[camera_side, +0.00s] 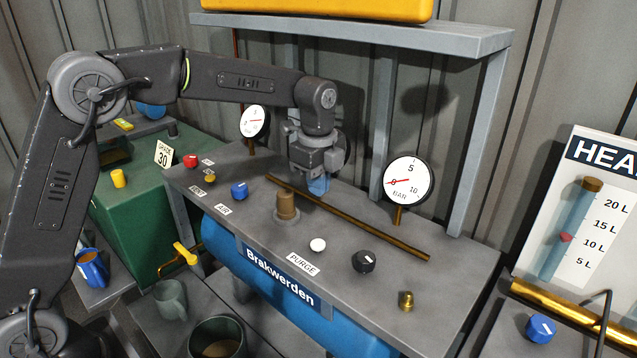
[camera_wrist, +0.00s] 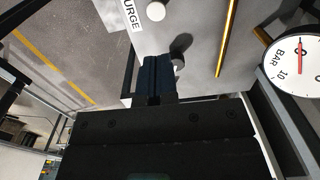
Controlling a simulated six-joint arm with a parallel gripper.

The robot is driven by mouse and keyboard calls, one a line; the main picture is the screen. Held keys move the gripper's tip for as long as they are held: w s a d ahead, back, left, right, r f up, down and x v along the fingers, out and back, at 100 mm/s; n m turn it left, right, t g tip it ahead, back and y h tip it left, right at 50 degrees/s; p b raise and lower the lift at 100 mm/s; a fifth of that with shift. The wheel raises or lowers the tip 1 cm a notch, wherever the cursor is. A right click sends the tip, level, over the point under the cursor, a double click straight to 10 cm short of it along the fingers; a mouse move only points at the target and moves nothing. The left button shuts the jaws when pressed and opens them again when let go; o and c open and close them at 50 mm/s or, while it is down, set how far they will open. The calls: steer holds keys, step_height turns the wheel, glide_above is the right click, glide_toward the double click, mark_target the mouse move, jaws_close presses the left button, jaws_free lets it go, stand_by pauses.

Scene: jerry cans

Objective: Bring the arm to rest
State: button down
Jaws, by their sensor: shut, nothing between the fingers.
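My gripper (camera_side: 318,185) points down over the grey bench top, between the two gauges in the side view. Its fingers are shut with nothing between them. In the wrist view the dark blue fingertips (camera_wrist: 158,75) lie together, with the bench top beyond them. From the side I cannot tell whether the fingertips touch the brass pipe (camera_side: 350,218) behind or below them. My arm reaches in from the left, its forearm level above the bench.
A brown stub (camera_side: 287,205), white button (camera_side: 318,245), black knob (camera_side: 365,261) and blue knob (camera_side: 239,191) stand on the bench. A dial gauge (camera_side: 408,182) is right of my gripper, another (camera_side: 254,121) left. A shelf (camera_side: 360,35) with a yellow can spans above.

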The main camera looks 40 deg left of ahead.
steer(key=shift+s+r, duration=0.1)
steer(key=s+a+r+n+t, duration=0.2)
steer(key=s+r+n, duration=0.3)
steer(key=s, duration=0.5)
steer(key=s+a+r+n+t, duration=0.1)
steer(key=s+r+n+t, duration=0.15)
steer(key=s+n, duration=0.55)
steer(key=s+a+f+n, duration=0.1)
steer(key=s+f+n, duration=0.2)
steer(key=s, duration=0.7)
steer(key=shift+n+t, duration=0.45)
steer(key=shift+n, duration=0.55)
steer(key=shift+w+f, duration=0.1)
stand_by(0.7)
